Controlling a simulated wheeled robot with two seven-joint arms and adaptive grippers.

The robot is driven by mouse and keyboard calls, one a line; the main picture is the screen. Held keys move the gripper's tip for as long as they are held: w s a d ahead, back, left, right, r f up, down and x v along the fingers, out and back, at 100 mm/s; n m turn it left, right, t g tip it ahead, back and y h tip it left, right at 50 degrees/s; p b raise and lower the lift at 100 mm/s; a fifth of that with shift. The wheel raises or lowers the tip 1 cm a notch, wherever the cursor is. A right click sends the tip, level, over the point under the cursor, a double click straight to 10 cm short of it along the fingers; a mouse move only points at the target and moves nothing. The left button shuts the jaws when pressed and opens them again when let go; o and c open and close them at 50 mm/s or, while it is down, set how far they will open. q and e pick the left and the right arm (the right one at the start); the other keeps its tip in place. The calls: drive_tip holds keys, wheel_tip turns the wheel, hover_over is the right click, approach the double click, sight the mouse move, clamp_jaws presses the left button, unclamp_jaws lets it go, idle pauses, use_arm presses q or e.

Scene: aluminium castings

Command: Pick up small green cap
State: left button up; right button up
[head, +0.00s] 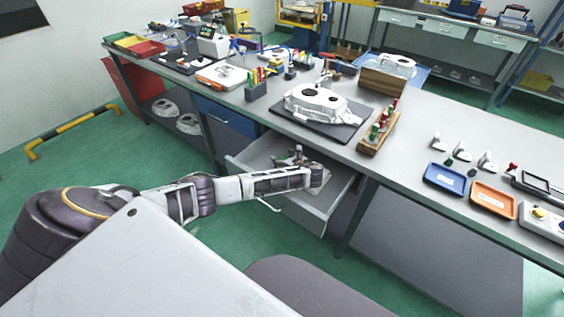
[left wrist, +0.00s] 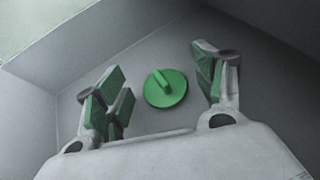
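The small green cap (left wrist: 166,88) is a round green disc with a raised grip bar. It lies on the grey floor of the open drawer (head: 238,164). My left gripper (left wrist: 160,72) is open, with its green-padded fingers on either side of the cap in the left wrist view. The cap looks clear of both fingers; I cannot tell the exact height of the fingers above it. In the head view my left gripper (head: 318,178) reaches into the drawer, and the cap is hidden there. My right gripper is in neither view.
Drawer walls (left wrist: 95,42) stand close around my left gripper. The workbench (head: 420,120) above holds a casting (head: 316,103) on a dark mat, a wooden rack (head: 372,145), a blue tray (head: 445,178) and an orange tray (head: 493,199).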

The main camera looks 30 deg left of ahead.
sight(284, 159)
use_arm(q)
drive_tip(key=c, duration=0.6)
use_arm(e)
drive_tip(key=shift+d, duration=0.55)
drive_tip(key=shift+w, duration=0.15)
